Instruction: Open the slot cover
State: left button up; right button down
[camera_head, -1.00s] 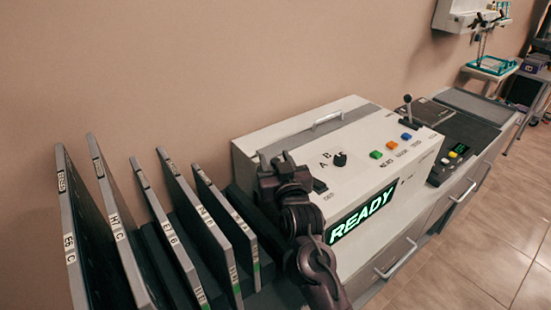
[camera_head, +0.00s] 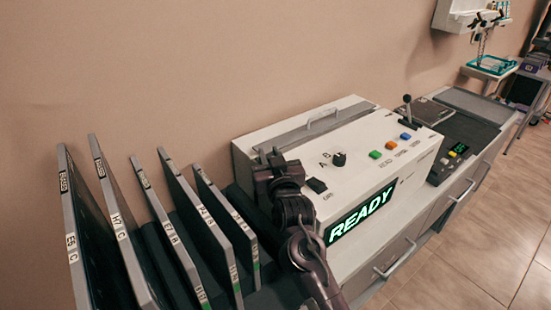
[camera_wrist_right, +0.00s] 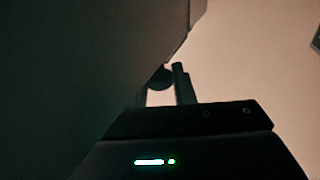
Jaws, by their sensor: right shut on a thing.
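The pale scanner machine (camera_head: 365,165) stands against the wall, with a READY display on its front. A long grey strip (camera_head: 355,114) and a silver bar handle (camera_head: 322,118) show on its top; I take this as the slot cover area, but cannot tell how far the cover is open. My right gripper (camera_head: 275,160) is at the machine's left top edge, left of the handle. In the right wrist view its fingers (camera_wrist_right: 168,85) are shut on a small dark rounded part, probably of the cover. The fingers hide the cover's left end in the head view. My left gripper is not in view.
Upright labelled plates (camera_head: 185,225) stand in a rack close left of my right arm. Open floor (camera_head: 480,260) lies to the right.

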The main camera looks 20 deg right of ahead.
jog(key=w, duration=0.1)
jog(key=w+a, duration=0.1)
jog(key=w, duration=0.2)
jog(key=shift+w+a, duration=0.25)
jog(key=shift+a, duration=0.05)
jog(key=c, duration=1.3)
grip_release()
jog(key=shift+o, duration=0.2)
jog(key=shift+s, duration=0.1)
jog(key=s, duration=0.7)
jog(key=shift+s+a+b, duration=0.2)
jog(key=shift+s+b, duration=0.15)
jog(key=shift+b, duration=0.05)
